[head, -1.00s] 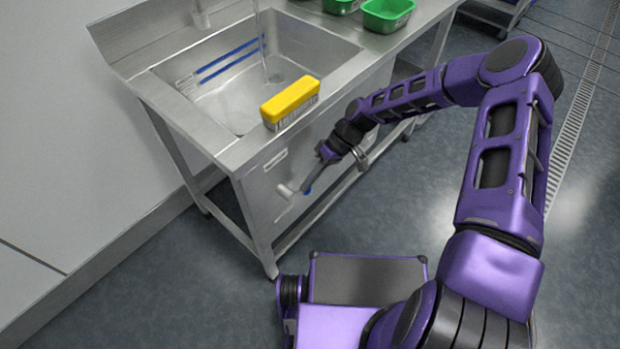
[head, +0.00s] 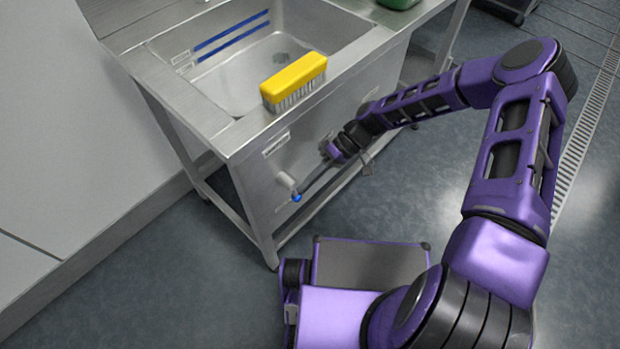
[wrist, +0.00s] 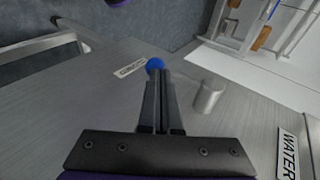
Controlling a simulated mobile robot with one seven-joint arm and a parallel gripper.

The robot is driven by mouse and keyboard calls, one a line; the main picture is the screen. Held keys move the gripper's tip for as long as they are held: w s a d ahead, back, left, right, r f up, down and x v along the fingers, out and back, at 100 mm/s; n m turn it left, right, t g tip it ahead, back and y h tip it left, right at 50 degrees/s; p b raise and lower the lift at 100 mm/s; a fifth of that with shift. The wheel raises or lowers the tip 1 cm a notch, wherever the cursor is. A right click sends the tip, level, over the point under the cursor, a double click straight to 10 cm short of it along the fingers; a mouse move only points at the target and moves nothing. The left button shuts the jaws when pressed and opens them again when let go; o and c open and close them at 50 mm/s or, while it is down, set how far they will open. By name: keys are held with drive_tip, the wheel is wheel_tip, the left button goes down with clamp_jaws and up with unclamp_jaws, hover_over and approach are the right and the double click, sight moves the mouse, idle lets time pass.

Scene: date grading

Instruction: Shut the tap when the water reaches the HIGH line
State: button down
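The tap valve (head: 286,181) is a pale cylinder on the sink's front panel. Its blue tip (head: 297,197) points down and right in the head view. My gripper (head: 327,148) is right of and above the valve, apart from the blue tip there. In the wrist view my gripper (wrist: 160,76) has its fingers together with nothing visible between them. The blue tip (wrist: 155,64) shows just past the fingertips, and the valve body (wrist: 208,96) is to their right. The sink basin (head: 240,88) has two blue lines on its wall. No stream shows; the water level is unclear.
A yellow brush (head: 294,80) lies on the sink's front rim. A green tub (head: 398,3) stands on the counter at the top edge. The floor right of the sink is open.

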drive_tip(key=shift+s+a+f, duration=0.25)
drive_tip(key=shift+s+f, duration=0.1)
drive_tip(key=shift+f, duration=0.05)
drive_tip(key=shift+s+a+b, duration=0.1)
drive_tip(key=shift+b, duration=0.2)
idle(0.3)
